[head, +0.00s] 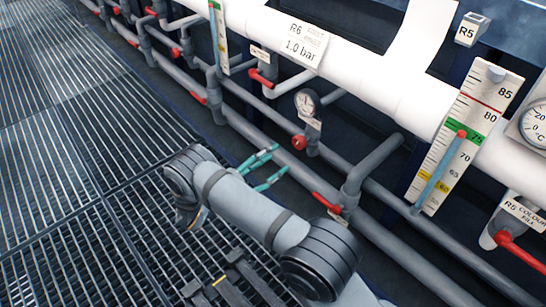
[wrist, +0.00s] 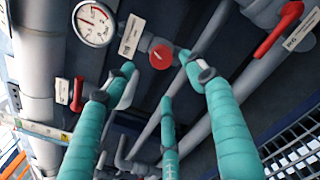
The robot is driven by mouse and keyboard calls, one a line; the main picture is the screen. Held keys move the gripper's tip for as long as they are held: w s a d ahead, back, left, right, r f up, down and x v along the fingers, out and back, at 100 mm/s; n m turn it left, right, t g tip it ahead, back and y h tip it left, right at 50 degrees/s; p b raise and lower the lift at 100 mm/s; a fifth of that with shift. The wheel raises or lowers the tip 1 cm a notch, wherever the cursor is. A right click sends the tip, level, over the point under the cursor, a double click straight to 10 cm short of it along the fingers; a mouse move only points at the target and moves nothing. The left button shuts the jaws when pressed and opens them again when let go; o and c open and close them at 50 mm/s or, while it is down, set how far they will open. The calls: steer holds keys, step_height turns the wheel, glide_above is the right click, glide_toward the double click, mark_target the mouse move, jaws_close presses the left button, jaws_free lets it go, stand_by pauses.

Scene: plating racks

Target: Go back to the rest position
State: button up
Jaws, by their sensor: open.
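My gripper (head: 279,160) is in the middle of the head view, its teal fingers spread and pointing at the pipes on the right. In the wrist view my gripper (wrist: 158,75) shows three teal fingers, apart, with nothing between them. A round red knob (head: 299,142) on a pipe lies just beyond the fingertips. It also shows in the wrist view (wrist: 161,54), between and beyond the tips; whether a finger touches it I cannot tell. A round gauge (head: 307,103) sits above the knob, and in the wrist view the gauge (wrist: 96,24) is at upper left.
Grey pipes with red lever handles (head: 326,203) run diagonally along the rack, close to my gripper. A tall level scale (head: 464,140) and a white pipe (head: 375,85) are at right. Open grating floor (head: 70,120) lies at left.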

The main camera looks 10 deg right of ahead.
mark_target(297, 144)
steer(key=shift+w+d, duration=0.1)
steer(key=x, duration=1.1)
steer(key=shift+w+d+f, duration=0.1)
steer(key=shift+w+d, duration=0.05)
steer(key=shift+w, duration=0.05)
steer(key=shift+w+n, duration=0.15)
steer(key=shift+n, duration=0.95)
